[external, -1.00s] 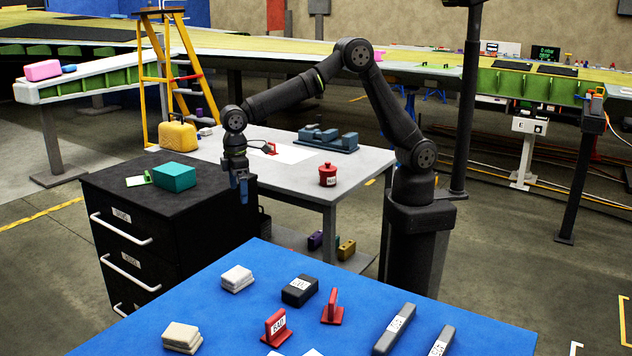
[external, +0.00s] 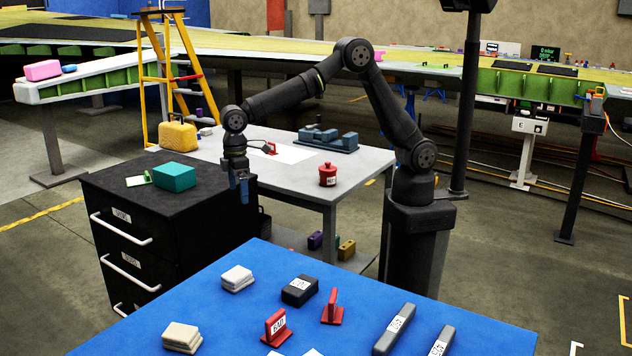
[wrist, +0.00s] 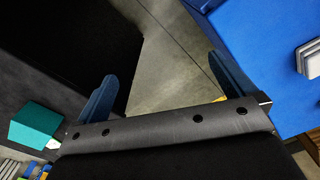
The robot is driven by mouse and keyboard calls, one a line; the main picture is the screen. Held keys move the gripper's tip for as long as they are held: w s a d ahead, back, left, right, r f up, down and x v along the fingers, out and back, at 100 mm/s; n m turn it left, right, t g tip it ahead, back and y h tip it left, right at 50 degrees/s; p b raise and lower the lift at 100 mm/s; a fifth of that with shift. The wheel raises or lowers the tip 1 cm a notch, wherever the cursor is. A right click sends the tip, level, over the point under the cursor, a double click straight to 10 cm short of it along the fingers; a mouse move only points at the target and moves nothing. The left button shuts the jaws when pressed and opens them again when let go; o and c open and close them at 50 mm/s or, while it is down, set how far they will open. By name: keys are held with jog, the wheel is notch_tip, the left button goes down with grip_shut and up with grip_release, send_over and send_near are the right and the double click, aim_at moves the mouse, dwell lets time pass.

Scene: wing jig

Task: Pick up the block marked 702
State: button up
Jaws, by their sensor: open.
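No marking 702 is readable, so I cannot tell which block carries it. On the blue table (external: 235,318) a black block (external: 300,290) has a white label too small to read. Two long grey blocks (external: 394,329) with unreadable white labels lie to its right, the second grey block (external: 441,343) nearer the front edge.
Red upright pieces (external: 276,328) and stacks of pale plates (external: 237,279) stand on the blue table. A teal box (external: 174,176) sits on the black drawer cabinet (external: 195,215). A grey table (external: 305,182) behind holds a red canister (external: 328,175).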

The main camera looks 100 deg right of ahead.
jog(key=s+a+r+n, duration=0.1)
jog(key=a+r+n, duration=0.1)
jog(key=a+n, duration=0.6)
jog(key=s+a+r+n, duration=0.15)
jog(key=a+n, duration=0.25)
jog(key=a, duration=0.8)
notch_tip(320, 180, up, 4)
jog(key=n, duration=1.2)
send_over(300, 284)
notch_tip(300, 284, down, 17)
jog(key=shift+f, duration=0.1)
jog(key=c, duration=1.4)
jog(key=shift+r, duration=0.2)
